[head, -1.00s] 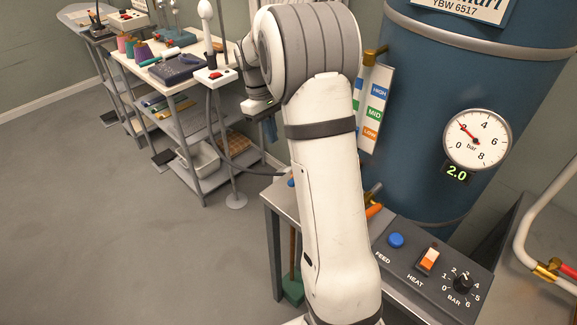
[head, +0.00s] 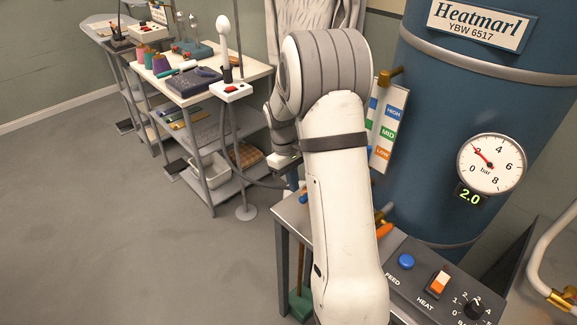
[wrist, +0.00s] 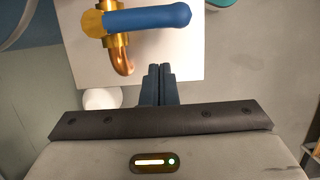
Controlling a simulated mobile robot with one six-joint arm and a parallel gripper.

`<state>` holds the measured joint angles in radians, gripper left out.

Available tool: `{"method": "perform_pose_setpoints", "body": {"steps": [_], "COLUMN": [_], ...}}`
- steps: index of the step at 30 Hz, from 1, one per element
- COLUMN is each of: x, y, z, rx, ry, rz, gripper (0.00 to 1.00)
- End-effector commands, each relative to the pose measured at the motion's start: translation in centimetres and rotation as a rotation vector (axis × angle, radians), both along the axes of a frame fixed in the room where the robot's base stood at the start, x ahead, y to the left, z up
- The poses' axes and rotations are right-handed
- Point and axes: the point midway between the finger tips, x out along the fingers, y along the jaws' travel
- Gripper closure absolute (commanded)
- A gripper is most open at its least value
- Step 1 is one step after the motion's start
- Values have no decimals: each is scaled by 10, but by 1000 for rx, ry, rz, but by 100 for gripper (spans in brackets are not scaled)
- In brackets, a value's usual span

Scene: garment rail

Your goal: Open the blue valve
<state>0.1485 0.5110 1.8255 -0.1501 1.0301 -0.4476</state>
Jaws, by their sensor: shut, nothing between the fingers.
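The blue valve lever (wrist: 148,19) lies across the top of the wrist view, mounted on a brass body (wrist: 93,23). A copper pipe elbow (wrist: 123,58) curves below it over a pale panel. My gripper (wrist: 160,70) is shut and empty, its dark fingertips pointing up toward the lever. In the picture a gap separates the fingertips from the lever. In the head view my arm hides most of the valve area and the fingers. A small blue patch left of my forearm may be part of the valve; I cannot tell.
A blue tank (head: 440,110) with a gauge (head: 491,163) reading about 2 stands to the right. Its control panel (head: 410,285) has a blue button, an orange switch and a knob. A cluttered trolley (head: 210,90) is at the left. Open floor (head: 100,220) lies left.

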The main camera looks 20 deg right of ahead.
Motion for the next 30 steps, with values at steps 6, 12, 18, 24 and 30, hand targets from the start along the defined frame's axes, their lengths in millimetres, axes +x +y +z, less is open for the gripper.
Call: {"method": "perform_pose_setpoints", "body": {"steps": [6,12,18,24,30], "x": [-21,-25,-25,-26,-28], "y": [-9,-11,-11,-10,-10], "z": [8,8,8,8,8], "rx": [-1,0,-1,0,0], "ry": [-2,-2,-2,-2,-3], "rz": [-2,-1,-2,19,58], "gripper": [100,100,100,100,100]}}
